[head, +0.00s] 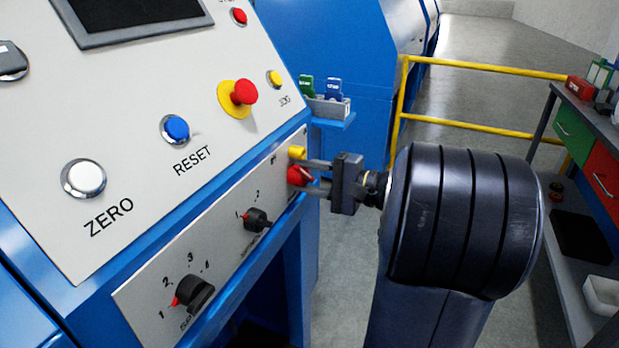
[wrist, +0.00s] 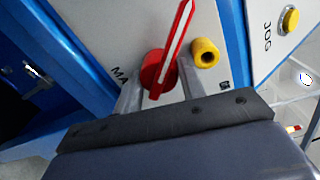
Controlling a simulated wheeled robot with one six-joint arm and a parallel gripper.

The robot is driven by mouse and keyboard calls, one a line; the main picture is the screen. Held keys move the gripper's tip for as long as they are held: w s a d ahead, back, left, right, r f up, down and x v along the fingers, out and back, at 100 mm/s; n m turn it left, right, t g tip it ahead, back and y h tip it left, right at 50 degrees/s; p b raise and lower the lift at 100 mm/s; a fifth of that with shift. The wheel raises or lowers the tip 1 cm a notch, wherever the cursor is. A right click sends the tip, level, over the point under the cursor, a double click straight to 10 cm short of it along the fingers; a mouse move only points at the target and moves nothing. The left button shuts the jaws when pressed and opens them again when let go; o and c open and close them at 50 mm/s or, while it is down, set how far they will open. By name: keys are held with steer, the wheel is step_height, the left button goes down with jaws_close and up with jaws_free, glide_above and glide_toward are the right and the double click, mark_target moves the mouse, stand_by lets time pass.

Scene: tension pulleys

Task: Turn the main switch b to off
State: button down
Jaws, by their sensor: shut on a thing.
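The main switch b is a red rotary switch (head: 298,177) at the right end of the lower panel of the blue console. In the wrist view its red handle (wrist: 178,40), with a white stripe, points up and slightly right. My gripper (head: 314,173) reaches it from the right. In the wrist view the two grey fingers of my gripper (wrist: 160,82) stand on either side of the red knob, shut on it. The label beside it is partly hidden; only "MA" reads.
A yellow knob (wrist: 205,53) sits close beside the switch. The panel also carries black selector knobs (head: 257,219) and a red emergency button (head: 243,92). A yellow railing (head: 480,126) and a workbench (head: 545,120) stand to the right.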

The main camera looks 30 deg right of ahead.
steer(key=c, duration=0.9)
jaws_free()
steer(key=shift+r, duration=0.2)
